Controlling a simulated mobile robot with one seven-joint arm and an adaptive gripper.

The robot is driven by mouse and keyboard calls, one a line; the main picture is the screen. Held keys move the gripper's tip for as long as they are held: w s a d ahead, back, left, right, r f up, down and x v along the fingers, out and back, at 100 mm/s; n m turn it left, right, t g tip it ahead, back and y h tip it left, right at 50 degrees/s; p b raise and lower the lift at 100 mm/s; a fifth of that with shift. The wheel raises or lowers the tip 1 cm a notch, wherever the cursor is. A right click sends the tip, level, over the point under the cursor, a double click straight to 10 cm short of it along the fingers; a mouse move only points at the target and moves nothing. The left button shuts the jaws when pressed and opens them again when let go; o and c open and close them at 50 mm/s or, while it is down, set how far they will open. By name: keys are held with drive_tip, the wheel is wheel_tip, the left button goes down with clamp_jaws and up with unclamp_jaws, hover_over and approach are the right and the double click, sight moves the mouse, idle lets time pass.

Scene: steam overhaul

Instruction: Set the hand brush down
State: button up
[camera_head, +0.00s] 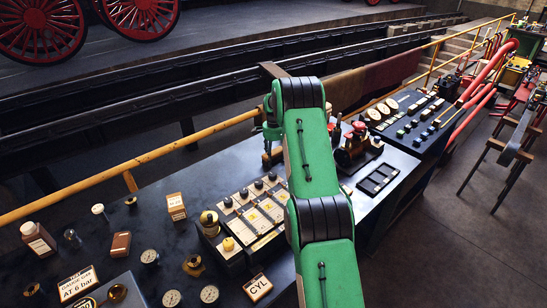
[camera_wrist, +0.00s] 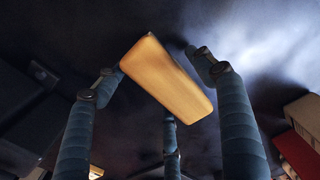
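In the wrist view, the hand brush (camera_wrist: 167,78) shows as a plain tan, wood-coloured block with rounded edges, set at a slant. My gripper (camera_wrist: 160,85) has its three blue-grey fingers around it, one tip at its left corner, one at its right edge and one by its lower edge. The fingers look shut on it. No bristles show; its underside is hidden.
Bare dark surface lies beneath the brush in the wrist view.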

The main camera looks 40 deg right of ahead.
sight(273, 153)
drive_tip(key=shift+r, duration=0.1)
wheel_tip(273, 153, up, 12)
drive_tip(key=p, duration=0.2)
idle(0.6)
drive_tip(key=shift+r, duration=0.15)
idle(0.4)
